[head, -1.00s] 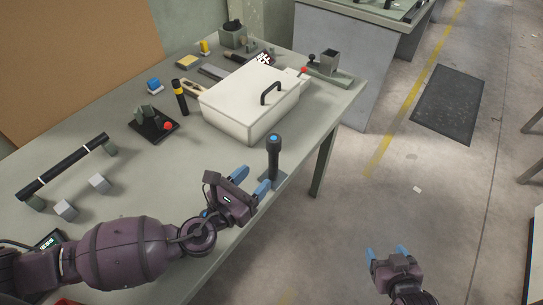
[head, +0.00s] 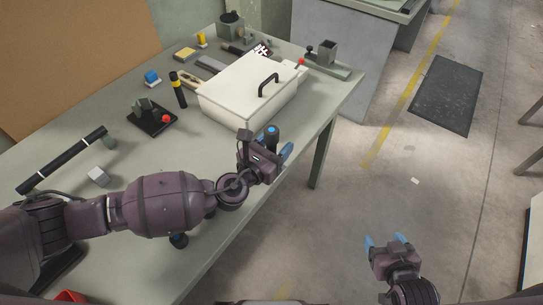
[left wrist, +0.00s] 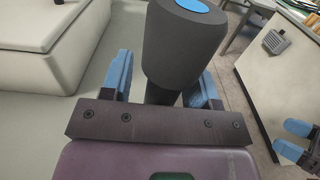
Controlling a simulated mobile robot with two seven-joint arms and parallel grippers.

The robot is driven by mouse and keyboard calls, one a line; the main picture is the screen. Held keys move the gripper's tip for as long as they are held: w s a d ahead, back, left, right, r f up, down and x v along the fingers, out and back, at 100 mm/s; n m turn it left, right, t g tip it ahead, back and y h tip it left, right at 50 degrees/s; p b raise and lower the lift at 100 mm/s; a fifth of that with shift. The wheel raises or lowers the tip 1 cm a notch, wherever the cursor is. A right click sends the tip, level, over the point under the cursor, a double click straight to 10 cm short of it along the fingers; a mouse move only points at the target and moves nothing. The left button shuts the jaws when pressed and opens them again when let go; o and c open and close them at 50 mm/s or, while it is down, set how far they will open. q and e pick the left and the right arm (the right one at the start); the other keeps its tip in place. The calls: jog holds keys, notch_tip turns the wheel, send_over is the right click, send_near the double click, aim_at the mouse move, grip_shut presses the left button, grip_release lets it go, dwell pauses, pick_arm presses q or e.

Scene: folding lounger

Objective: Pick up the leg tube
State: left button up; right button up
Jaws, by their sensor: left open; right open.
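An upright dark tube (head: 271,132) with a thicker top and a blue disc on its end stands near the table's front edge. A long black tube (head: 62,160) with pale bands lies at the left of the table; I cannot tell which one is the leg tube. My left gripper (head: 265,147) is open at the upright tube. In the left wrist view the tube's thick top (left wrist: 183,45) rises between and beyond the two blue fingers; contact is not visible. My right gripper (head: 385,242) is open and empty over the floor at right.
A white lidded box (head: 240,100) with a black handle stands just behind the upright tube. The floor at right is open.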

jog(key=shift+s, duration=0.1)
pick_arm(q)
grip_shut()
pick_arm(e)
jog(key=shift+s+d+f, duration=0.1)
jog(key=shift+s+f, duration=0.35)
jog(key=shift+s, duration=0.05)
pick_arm(q)
jog(key=shift+r, duration=0.45)
notch_tip(320, 180, up, 12)
jog(key=p, duration=0.3)
jog(key=shift+f+p, duration=0.25)
jog(key=shift+p, duration=0.05)
notch_tip(320, 180, up, 8)
jog(key=p, duration=0.1)
jog(key=shift+f, duration=0.15)
pick_arm(e)
jog(key=r, duration=0.5)
jog(key=shift+w, duration=0.25)
